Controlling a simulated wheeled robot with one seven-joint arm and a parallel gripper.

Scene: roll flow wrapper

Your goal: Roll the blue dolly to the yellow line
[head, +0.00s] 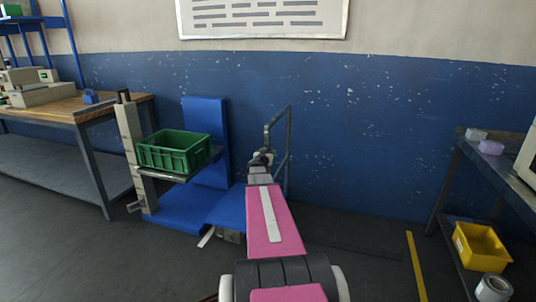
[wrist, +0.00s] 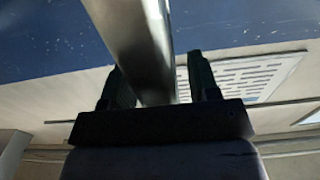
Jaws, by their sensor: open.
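The blue dolly (head: 229,207) stands on the floor left of my arm, its flat blue deck partly hidden by the arm. A grey tube handle (head: 289,140) rises at its right side. My gripper (head: 262,155) is at the handle's near side. In the wrist view, my gripper (wrist: 160,78) is open, with the metal handle bar (wrist: 138,40) running between its two dark fingers. I cannot tell whether the fingers touch the bar. The yellow line (head: 416,266) lies on the floor to the right, apart from the dolly.
A lift with a blue back panel (head: 205,135) and green crate (head: 174,152) stands left of the dolly. A wooden workbench (head: 75,108) is further left. A right-hand bench holds a yellow bin (head: 481,247) on its lower shelf. Floor between dolly and line looks mostly clear.

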